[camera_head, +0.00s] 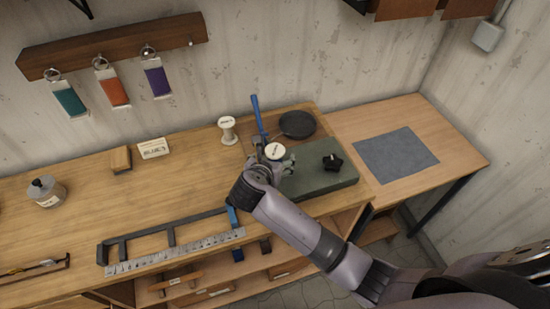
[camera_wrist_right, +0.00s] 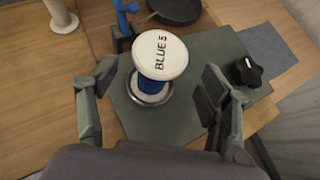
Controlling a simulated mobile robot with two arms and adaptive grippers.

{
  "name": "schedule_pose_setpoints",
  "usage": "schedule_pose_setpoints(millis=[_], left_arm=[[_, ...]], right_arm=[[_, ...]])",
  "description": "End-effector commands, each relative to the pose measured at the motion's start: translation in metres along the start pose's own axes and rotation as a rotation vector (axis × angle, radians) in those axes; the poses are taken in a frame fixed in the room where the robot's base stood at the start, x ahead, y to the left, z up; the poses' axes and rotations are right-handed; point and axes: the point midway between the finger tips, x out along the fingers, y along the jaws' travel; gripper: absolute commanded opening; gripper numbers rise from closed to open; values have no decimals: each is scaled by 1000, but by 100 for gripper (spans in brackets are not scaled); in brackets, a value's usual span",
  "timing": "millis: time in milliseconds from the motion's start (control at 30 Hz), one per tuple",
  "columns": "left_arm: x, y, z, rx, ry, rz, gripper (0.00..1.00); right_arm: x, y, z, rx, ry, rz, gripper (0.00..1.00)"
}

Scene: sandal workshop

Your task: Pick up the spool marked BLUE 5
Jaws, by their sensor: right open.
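The spool marked BLUE 5 (camera_wrist_right: 160,54) has a white top with black lettering and a blue wound body. It stands upright on a round metal base on the dark green board (camera_wrist_right: 190,128). In the head view its white top (camera_head: 274,151) shows beside my right gripper (camera_head: 272,163). In the wrist view my right gripper (camera_wrist_right: 158,82) is open, with one finger on each side of the spool and visible gaps between. The lower part of the spool is hidden by its top. My left gripper is not in view.
A white spool (camera_head: 228,130) stands to the left on the bench. A blue upright lever (camera_head: 258,114) and a dark round dish (camera_head: 297,124) are behind. A black knob (camera_head: 332,163) sits on the board's right. A ruler (camera_head: 175,252) lies along the front edge.

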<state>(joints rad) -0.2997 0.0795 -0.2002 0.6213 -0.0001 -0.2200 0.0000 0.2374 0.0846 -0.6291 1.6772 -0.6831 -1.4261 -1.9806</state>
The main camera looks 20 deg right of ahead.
Motion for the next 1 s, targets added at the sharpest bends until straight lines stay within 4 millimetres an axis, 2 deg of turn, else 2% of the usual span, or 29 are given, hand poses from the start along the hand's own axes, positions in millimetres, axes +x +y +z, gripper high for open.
schedule_pose_setpoints(millis=[133,300,600,1000], left_arm=[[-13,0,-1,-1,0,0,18],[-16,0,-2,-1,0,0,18],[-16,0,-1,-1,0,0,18],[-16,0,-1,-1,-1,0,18]], right_arm=[[19,3,3,-1,1,-3,72],[39,3,1,0,1,-2,72],[44,3,0,1,0,0,71],[43,3,0,0,0,0,45]])
